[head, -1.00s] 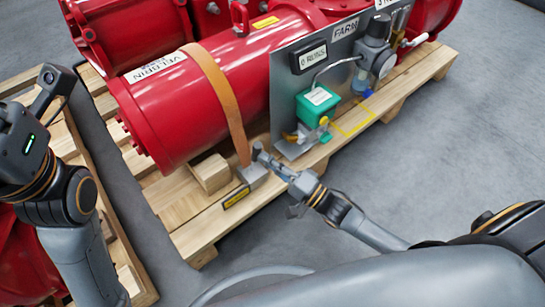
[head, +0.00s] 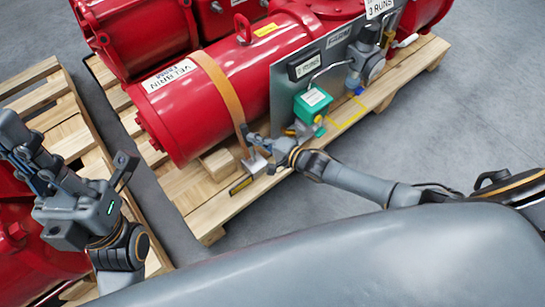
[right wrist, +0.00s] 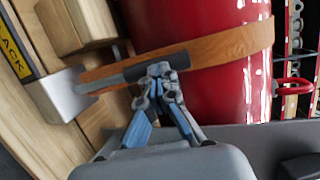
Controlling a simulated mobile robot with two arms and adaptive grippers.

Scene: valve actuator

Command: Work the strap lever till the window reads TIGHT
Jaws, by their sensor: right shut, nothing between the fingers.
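The strap lever's dark round handle (right wrist: 150,66) lies along the orange strap (right wrist: 205,50) in the right wrist view. Its lower end reaches the silver ratchet box (right wrist: 58,95), also visible in the head view (head: 256,164). The yellow-on-black window (right wrist: 15,52) seems to read SLACK, partly cut off by the frame edge. My left gripper (head: 28,150) is raised at the left, away from the lever.
The strap wraps a red actuator cylinder (head: 190,110) on a wooden pallet (head: 215,210). Another pallet (head: 65,120) lies left. Grey floor is clear at the right.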

